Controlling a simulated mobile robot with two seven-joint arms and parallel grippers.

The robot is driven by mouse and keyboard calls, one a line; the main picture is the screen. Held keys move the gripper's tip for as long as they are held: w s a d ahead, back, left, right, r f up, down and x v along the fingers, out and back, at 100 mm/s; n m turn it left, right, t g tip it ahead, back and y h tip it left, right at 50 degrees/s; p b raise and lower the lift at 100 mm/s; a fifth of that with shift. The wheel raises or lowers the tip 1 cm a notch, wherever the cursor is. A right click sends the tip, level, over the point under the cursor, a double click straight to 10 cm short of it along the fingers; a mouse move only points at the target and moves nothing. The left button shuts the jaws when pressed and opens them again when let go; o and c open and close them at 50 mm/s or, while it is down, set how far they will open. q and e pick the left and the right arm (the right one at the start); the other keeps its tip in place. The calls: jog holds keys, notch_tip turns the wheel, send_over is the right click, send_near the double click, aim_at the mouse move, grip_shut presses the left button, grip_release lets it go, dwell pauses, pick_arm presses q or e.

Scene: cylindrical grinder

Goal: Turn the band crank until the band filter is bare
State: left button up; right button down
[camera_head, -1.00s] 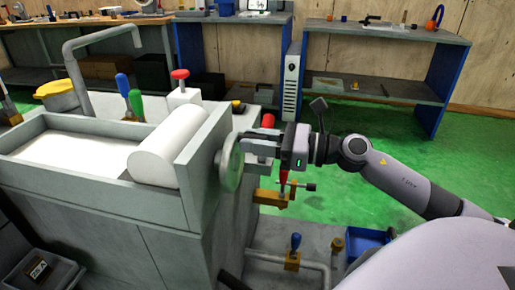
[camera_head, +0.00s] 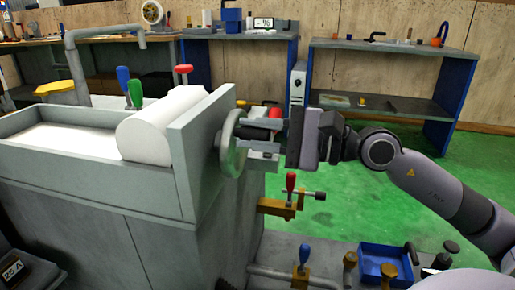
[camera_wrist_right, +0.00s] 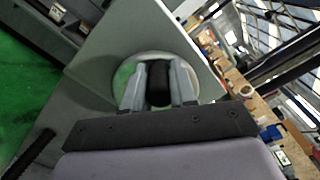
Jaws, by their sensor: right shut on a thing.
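The band crank is a grey wheel (camera_head: 232,143) on the right end wall of the grey filter tank (camera_head: 190,165). My right gripper (camera_head: 258,136) reaches it from the right and is shut on the crank's dark handle. In the right wrist view the black handle (camera_wrist_right: 158,83) sits between the two grey fingers, in front of the wheel (camera_wrist_right: 130,75). The band filter shows a thick white roll (camera_head: 165,125) beside that wall. White band (camera_head: 65,137) also lies flat across the tank to its left. My left gripper is out of view.
A red-handled valve (camera_head: 290,185) and a blue-handled valve (camera_head: 304,255) are below the crank. A blue tray (camera_head: 385,258) is at lower right. A bent grey pipe (camera_head: 75,60) rises behind the tank. Green floor (camera_head: 350,205) is open to the right.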

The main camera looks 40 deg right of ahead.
aim_at(233, 162)
jog(key=n+b, duration=0.1)
jog(key=f+n+b, duration=0.1)
jog(key=b, duration=0.1)
jog(key=shift+s+a+f+n+b, duration=0.3)
jog(key=shift+a+f+n+b, duration=0.05)
jog(key=shift+n, duration=0.05)
jog(key=shift+s+a+f+n+b, duration=0.15)
jog(key=shift+f+n+b, duration=0.1)
jog(key=shift+n+b, duration=0.55)
jog(key=n, duration=0.2)
jog(key=shift+s+a+f+n, duration=0.1)
jog(key=shift+a+f+n, duration=0.05)
jog(key=shift+f+n, duration=0.25)
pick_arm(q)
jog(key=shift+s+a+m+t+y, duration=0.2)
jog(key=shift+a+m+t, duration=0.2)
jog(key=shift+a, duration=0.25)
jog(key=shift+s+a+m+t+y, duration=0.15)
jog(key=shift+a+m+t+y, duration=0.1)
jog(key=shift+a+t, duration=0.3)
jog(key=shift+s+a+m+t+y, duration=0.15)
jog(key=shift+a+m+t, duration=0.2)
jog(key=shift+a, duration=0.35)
pick_arm(e)
jog(key=shift+f+n, duration=0.5)
jog(key=shift+n, duration=0.65)
jog(key=shift+f+n, duration=0.45)
jog(key=shift+n, duration=0.7)
jog(key=c, duration=0.9)
grip_release()
